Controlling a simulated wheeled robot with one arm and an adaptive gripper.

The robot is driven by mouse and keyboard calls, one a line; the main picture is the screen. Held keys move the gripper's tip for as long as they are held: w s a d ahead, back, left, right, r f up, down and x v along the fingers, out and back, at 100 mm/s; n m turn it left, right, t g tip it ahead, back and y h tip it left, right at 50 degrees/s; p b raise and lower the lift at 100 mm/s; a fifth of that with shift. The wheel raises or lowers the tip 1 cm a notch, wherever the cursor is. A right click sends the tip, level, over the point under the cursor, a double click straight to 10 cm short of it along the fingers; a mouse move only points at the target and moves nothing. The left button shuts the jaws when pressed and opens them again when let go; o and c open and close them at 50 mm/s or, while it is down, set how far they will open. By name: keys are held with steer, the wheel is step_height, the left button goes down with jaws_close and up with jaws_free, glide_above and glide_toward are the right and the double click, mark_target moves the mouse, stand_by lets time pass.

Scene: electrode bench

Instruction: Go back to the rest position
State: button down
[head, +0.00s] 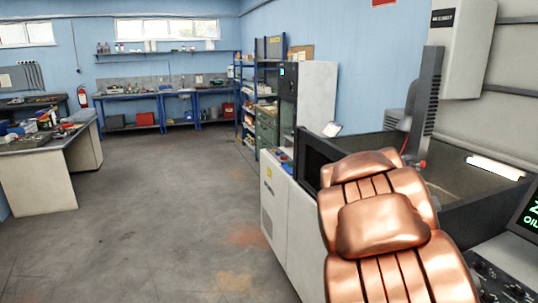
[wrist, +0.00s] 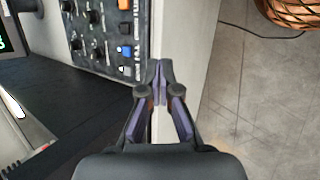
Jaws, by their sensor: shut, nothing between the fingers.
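My gripper (wrist: 160,70) shows in the wrist view, its two dark fingers meeting at the tips with nothing between them. It is over the pale edge (wrist: 181,85) of the machine, beside a control panel (wrist: 100,30) with black knobs, a blue button and an orange one. I cannot tell its height above that edge. In the head view the gripper cannot be made out.
In the head view the machine's dark open tank (head: 468,200) and pale cabinet (head: 285,210) stand at right. A screen (head: 528,220) is at the right edge. A workbench (head: 45,180) stands at left. The grey floor (head: 150,220) between is clear.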

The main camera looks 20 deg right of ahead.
steer(key=s+a+y, duration=0.2)
steer(key=s+a, duration=0.3)
steer(key=a, duration=0.5)
steer(key=s+a+y, duration=0.2)
steer(key=s+a, duration=0.3)
steer(key=a, duration=0.5)
steer(key=s+a+f+y, duration=0.1)
steer(key=s+a+y, duration=0.1)
steer(key=s+a, duration=0.4)
steer(key=a, duration=0.5)
steer(key=shift+m+t, duration=0.4)
steer(key=shift+d, duration=0.15)
